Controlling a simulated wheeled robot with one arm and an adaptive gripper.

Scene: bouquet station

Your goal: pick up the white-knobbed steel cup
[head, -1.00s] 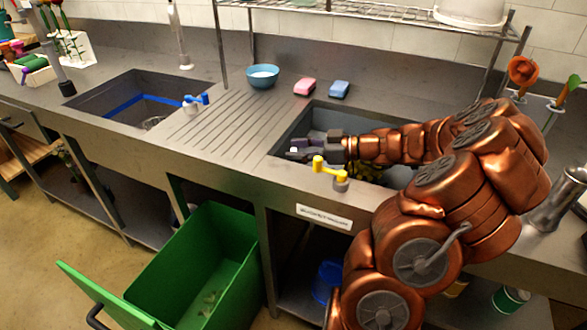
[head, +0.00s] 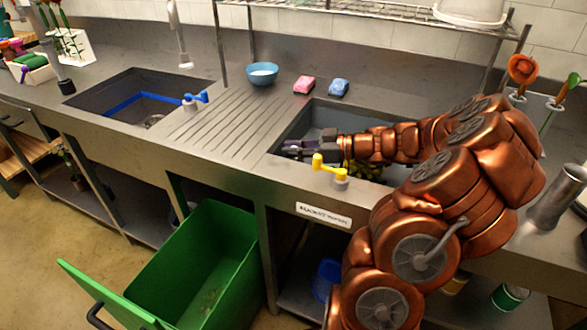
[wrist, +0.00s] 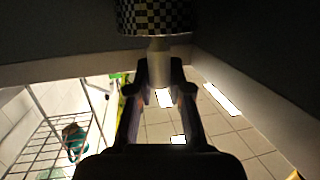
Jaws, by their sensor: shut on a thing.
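In the wrist view, a cup-shaped thing with a dark and light checkered wall (wrist: 155,17) shows at the top edge, cut off by the frame. A pale white knob (wrist: 158,45) joins it on the side facing my gripper. My gripper (wrist: 158,74) has its two dark fingers on either side of this knob and is shut on it. In the head view, my gripper (head: 303,149) is at the left part of the right sink, beside the yellow tap. The cup cannot be made out there, and the sink wall and my arm hide part of the area.
The yellow tap (head: 329,168) stands on the front rim of the right sink (head: 300,126), close to my gripper. Behind are a pink sponge (head: 304,85), a blue sponge (head: 338,88) and a blue bowl (head: 262,74). The ribbed drainboard (head: 230,120) is clear. A green bin (head: 200,265) stands below.

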